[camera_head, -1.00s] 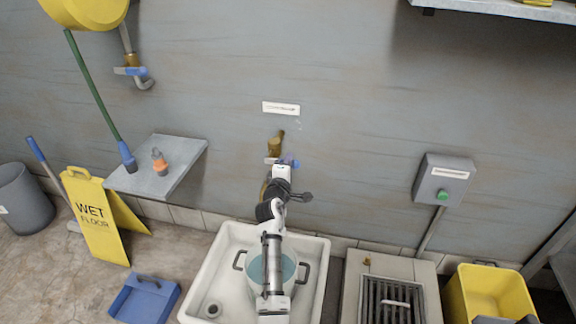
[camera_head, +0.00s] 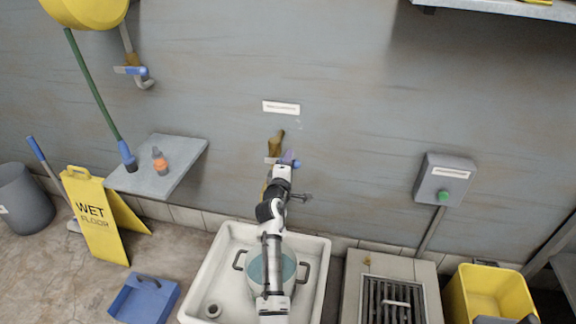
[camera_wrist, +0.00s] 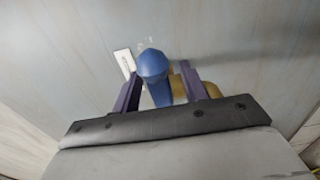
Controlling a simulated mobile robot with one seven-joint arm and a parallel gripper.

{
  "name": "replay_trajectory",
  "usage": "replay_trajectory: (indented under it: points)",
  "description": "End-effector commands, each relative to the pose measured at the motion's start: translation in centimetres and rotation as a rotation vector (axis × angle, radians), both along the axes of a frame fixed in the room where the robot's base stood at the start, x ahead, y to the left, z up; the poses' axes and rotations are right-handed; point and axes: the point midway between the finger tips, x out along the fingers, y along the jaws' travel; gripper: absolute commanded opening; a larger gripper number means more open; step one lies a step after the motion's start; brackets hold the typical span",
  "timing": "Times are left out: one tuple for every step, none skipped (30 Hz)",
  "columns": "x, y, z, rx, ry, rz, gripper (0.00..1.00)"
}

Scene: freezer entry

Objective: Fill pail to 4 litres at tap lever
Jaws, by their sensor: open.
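The brass tap (camera_head: 276,143) is on the wall below a white label, partly hidden by my arm. Its blue lever (camera_head: 296,164) shows beside my gripper (camera_head: 284,160). In the wrist view the blue lever (camera_wrist: 153,72) stands between the two dark fingers of my gripper (camera_wrist: 157,88), which are open, with brass (camera_wrist: 180,84) behind. I cannot tell whether a finger touches it. The pail (camera_head: 257,270) stands in the white sink (camera_head: 222,262) below the tap, with a handle on each side and bluish water inside. My arm covers its middle, and the water level cannot be read.
A grey box with a green button (camera_head: 443,196) is on the wall at right. A grated unit (camera_head: 388,298) and yellow bucket (camera_head: 490,295) stand right of the sink.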

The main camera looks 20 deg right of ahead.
Motion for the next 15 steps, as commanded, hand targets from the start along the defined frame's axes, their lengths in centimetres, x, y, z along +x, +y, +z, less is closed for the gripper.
replay_trajectory:
  points:
    - [-0.1,0.1,0.0,0.000,0.000,0.000,0.44]
    - [-0.2,0.1,0.0,0.000,0.000,0.000,0.44]
    - [-0.4,0.3,0.0,0.000,0.000,0.000,0.44]
    - [-0.6,0.4,0.0,0.000,0.000,0.000,0.44]
    - [-0.9,0.6,0.0,0.000,0.000,0.000,0.44]
    - [-1.3,0.9,0.0,0.000,0.000,0.001,0.44]
    - [-1.7,1.2,-0.1,0.000,0.000,0.001,0.44]
    - [-2.2,1.5,0.0,0.000,-0.001,0.001,0.44]
    - [-2.9,2.0,-0.1,0.001,-0.001,0.001,0.44]
    - [-3.4,2.4,-0.2,0.001,0.002,0.001,0.44]
    - [-4.0,2.7,-0.1,0.001,0.001,0.001,0.44]
    - [-4.8,3.2,-0.1,0.001,0.001,0.001,0.44]
    - [-5.4,3.6,-0.1,0.001,0.001,0.001,0.44]
    - [-5.9,4.0,-0.2,0.001,0.002,0.001,0.44]
    - [-6.7,4.5,-0.2,0.001,0.002,0.001,0.44]
